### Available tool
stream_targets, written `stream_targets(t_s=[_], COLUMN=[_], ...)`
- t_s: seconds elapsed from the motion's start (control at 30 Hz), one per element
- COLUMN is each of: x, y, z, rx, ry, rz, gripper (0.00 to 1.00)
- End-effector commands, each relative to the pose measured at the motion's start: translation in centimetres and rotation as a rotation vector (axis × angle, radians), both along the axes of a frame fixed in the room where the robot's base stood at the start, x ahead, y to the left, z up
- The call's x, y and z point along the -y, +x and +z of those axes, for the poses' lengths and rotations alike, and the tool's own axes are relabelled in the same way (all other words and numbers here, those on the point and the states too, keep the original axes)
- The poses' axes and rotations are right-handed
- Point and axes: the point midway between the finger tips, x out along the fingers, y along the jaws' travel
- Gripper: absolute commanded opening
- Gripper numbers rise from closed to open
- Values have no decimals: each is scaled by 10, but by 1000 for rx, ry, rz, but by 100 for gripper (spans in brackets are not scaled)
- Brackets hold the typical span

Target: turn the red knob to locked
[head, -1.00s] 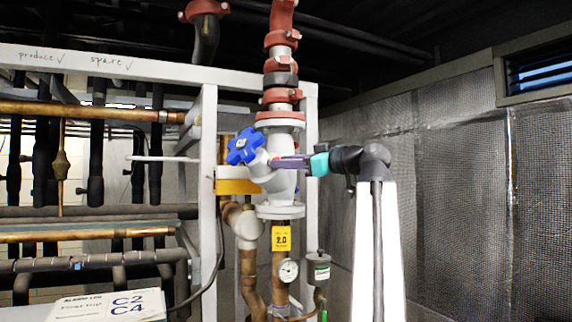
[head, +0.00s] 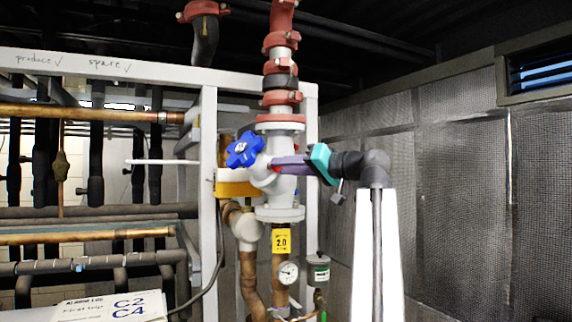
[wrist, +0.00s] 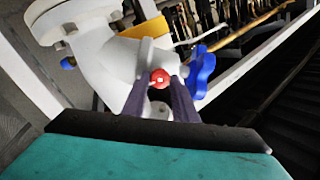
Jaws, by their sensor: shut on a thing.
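The red knob (wrist: 160,78) sits on the white valve body in the wrist view, with one finger of my gripper (wrist: 161,95) on each side of it. My gripper is shut on the knob. In the head view my gripper (head: 280,165) reaches in from the right, and only a small red part of the knob (head: 275,169) shows at its fingertips. The white valve body (head: 287,186) stands upright in the pipe line. I cannot make out any locked mark on the knob.
A blue handwheel (head: 244,149) sits just left of the knob, and also shows in the wrist view (wrist: 201,72). A yellow block (head: 235,188) is below it. A gauge (head: 289,272) and a grey canister (head: 318,268) are lower down. White rack posts stand behind.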

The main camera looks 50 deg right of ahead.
Motion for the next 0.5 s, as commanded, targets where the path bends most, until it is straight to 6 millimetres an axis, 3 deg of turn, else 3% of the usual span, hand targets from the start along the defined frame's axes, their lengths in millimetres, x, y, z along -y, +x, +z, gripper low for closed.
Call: stream_targets(t_s=[0.5], x=[-1], y=[-1], z=[-4], rx=[-14], ry=[61], rz=[1], gripper=[4])
